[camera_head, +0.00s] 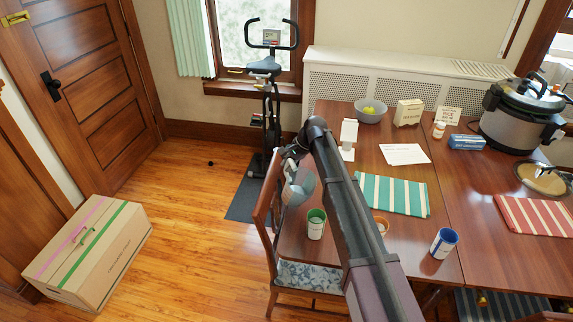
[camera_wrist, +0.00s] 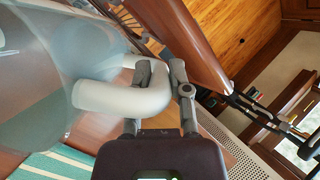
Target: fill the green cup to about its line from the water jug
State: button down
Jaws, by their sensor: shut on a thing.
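The green cup (camera_head: 316,224), white outside with a green rim and inside, stands upright near the left edge of the table. My gripper (camera_head: 292,158) is up and to the left of it, beside the chair back. It is shut on the pale handle (camera_wrist: 125,98) of the water jug, with the fingers (camera_wrist: 163,82) around the handle in the wrist view. The jug (camera_head: 299,188) hangs just above and left of the green cup in the head view and looks tilted. Its translucent body fills the left of the wrist view (camera_wrist: 45,85). I see no water stream; the cup's line and water level are too small to read.
A blue cup (camera_head: 444,243) stands at the table's front, and an orange-rimmed cup (camera_head: 382,225) is partly hidden by my arm. A chair (camera_head: 268,200) stands against the table's left edge. A striped green cloth (camera_head: 392,194), a grey bowl (camera_head: 370,112) and a large cooker (camera_head: 517,118) lie farther right and back.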

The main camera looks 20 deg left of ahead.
aim_at(292, 164)
jog(key=shift+s+d+r+n+t+y+p, duration=0.15)
jog(key=shift+s+d+r+t+y+p, duration=0.25)
jog(key=shift+s+d+r+y, duration=0.35)
jog(key=shift+s+d+r+n+t+y+p, duration=0.15)
jog(key=shift+s+d+r+t+y+p, duration=0.25)
jog(key=shift+d+r, duration=0.55)
jog(key=shift+s+d+r+n+t+y, duration=0.15)
jog(key=shift+s+d+r+t+y, duration=0.15)
jog(key=shift+r+y, duration=0.3)
jog(key=shift+s+d+r+n+t+y, duration=0.15)
jog(key=shift+s+r+t+y, duration=0.15)
jog(key=shift+r+t+y, duration=0.2)
jog(key=shift+s+d+r+n+t+y+b, duration=0.25)
jog(key=shift+s+d+r+y+b, duration=0.15)
jog(key=shift+d+r+y, duration=0.2)
jog(key=shift+s+d+r+n+t+y+b, duration=0.15)
jog(key=shift+s+d+r+t+y+b, duration=0.1)
jog(key=shift+s+d+r+y, duration=0.3)
jog(key=shift+d+r, duration=0.1)
jog(key=shift+r, duration=0.25)
dwell(0.4)
jog(key=shift+w+a+f+h+p, duration=0.35)
jog(key=shift+w+a+f+h, duration=0.3)
jog(key=shift+a, duration=0.2)
jog(key=shift+a+f+g, duration=0.1)
jog(key=shift+f+g, duration=0.2)
